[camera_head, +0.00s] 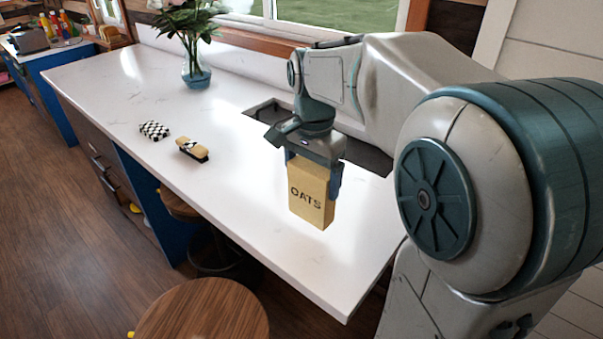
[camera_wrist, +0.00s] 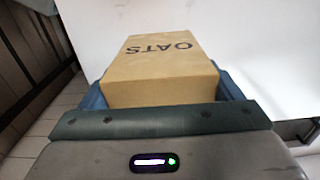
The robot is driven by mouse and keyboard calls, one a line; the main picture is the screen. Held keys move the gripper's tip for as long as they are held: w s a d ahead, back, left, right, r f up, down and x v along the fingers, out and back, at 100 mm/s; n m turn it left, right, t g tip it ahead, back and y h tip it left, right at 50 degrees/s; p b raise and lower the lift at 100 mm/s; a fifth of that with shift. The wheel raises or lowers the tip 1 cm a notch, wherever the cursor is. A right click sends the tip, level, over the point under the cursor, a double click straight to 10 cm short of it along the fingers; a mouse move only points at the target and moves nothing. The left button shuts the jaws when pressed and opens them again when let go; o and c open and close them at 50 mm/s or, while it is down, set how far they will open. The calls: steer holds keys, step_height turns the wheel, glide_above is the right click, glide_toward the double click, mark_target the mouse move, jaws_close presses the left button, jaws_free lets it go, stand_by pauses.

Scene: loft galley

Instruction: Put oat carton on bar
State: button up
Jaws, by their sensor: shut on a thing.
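The oat carton (camera_head: 311,193) is a tan box with "OATS" printed on its front. My gripper (camera_head: 314,165) is shut on its upper part, with a blue finger on either side. The carton is upright and appears in front of the white bar top (camera_head: 226,175), near its right end. I cannot tell for certain whether its base touches the bar. In the wrist view the carton (camera_wrist: 160,70) fills the middle between the blue fingers (camera_wrist: 165,95), with the white surface (camera_wrist: 250,40) beyond it.
A checkered item (camera_head: 154,130) and a small yellow-and-black item (camera_head: 192,150) lie left of centre. A dark sink-like recess (camera_head: 365,154) is behind my gripper. Wooden stools (camera_head: 205,312) stand in front.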

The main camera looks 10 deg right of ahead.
mark_target(311, 192)
steer(key=shift+w+d+f, duration=0.1)
steer(key=shift+w+f, duration=0.05)
steer(key=shift+w, duration=0.05)
steer(key=shift+f+p, duration=0.3)
steer(key=shift+f, duration=1.65)
steer(key=shift+f, duration=0.2)
steer(key=o, duration=0.8)
